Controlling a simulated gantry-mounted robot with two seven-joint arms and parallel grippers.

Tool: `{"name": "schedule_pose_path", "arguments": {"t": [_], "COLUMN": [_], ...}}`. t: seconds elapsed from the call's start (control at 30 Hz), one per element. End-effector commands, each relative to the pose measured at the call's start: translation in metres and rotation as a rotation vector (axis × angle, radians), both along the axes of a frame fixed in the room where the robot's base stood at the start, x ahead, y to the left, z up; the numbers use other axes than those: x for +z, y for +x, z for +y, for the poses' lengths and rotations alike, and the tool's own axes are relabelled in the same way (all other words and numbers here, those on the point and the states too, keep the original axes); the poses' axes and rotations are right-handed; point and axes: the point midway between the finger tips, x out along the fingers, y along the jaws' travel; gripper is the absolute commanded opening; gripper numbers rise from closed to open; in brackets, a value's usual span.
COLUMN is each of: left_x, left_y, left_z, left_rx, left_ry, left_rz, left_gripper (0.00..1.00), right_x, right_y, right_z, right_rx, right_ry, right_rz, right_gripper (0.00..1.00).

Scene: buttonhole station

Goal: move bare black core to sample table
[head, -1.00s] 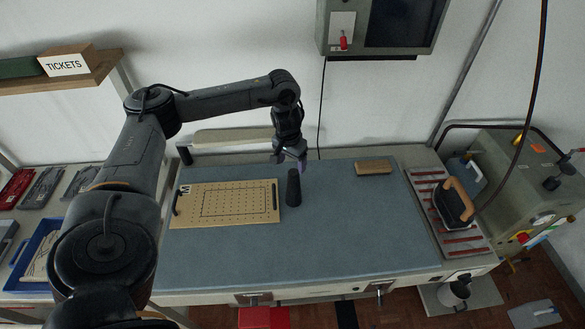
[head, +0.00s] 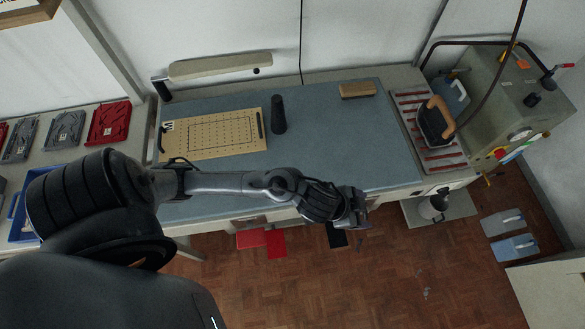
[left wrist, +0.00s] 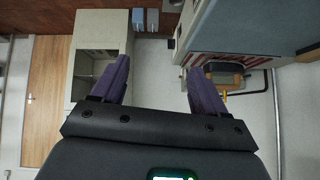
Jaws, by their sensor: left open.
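The bare black core (head: 278,114) stands upright on the blue-grey worktop, just right of the perforated tan board (head: 215,134). Nothing touches it. My left gripper (head: 358,210) is out past the worktop's front edge, over the floor, well to the front and right of the core. In the left wrist view its two purple fingers (left wrist: 160,85) are spread apart with nothing between them. The core is not seen in that view. I cannot tell for certain which surface is the sample table. My right gripper is not in view.
An iron (head: 436,122) rests on a striped pad at the worktop's right end. A tan block (head: 357,90) lies at the back. A grey machine (head: 510,105) stands at the right. A pale surface (head: 550,292) shows at the lower right. The worktop's middle (head: 340,145) is clear.

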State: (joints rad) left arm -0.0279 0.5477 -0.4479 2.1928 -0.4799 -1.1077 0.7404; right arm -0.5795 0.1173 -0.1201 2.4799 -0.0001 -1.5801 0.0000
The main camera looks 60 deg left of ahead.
Motion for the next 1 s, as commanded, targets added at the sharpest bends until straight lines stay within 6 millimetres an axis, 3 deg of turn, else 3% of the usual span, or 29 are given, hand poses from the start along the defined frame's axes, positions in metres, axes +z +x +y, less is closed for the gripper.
{"name": "schedule_pose_path", "arguments": {"t": [0.07, 0.3, 0.5, 0.63, 1.0], "left_x": [0.0, -0.013, -0.02, -0.021, -0.021], "left_y": [-0.027, -0.106, -0.149, -0.158, -0.158], "left_z": [0.006, 0.056, 0.078, 0.082, 0.082], "left_rx": [0.077, 0.247, 0.298, 0.304, 0.303], "left_ry": [-0.004, 0.039, 0.049, 0.051, 0.052], "left_rz": [0.051, 0.285, 0.416, 0.443, 0.443], "left_gripper": [0.73, 0.73, 0.76, 0.76, 0.76], "right_x": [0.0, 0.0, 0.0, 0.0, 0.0], "right_y": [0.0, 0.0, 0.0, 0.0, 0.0], "right_z": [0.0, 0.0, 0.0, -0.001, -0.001], "right_rx": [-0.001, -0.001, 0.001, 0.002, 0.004], "right_ry": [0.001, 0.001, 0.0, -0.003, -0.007], "right_rz": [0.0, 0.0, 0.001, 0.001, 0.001], "right_gripper": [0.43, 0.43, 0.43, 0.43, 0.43]}}
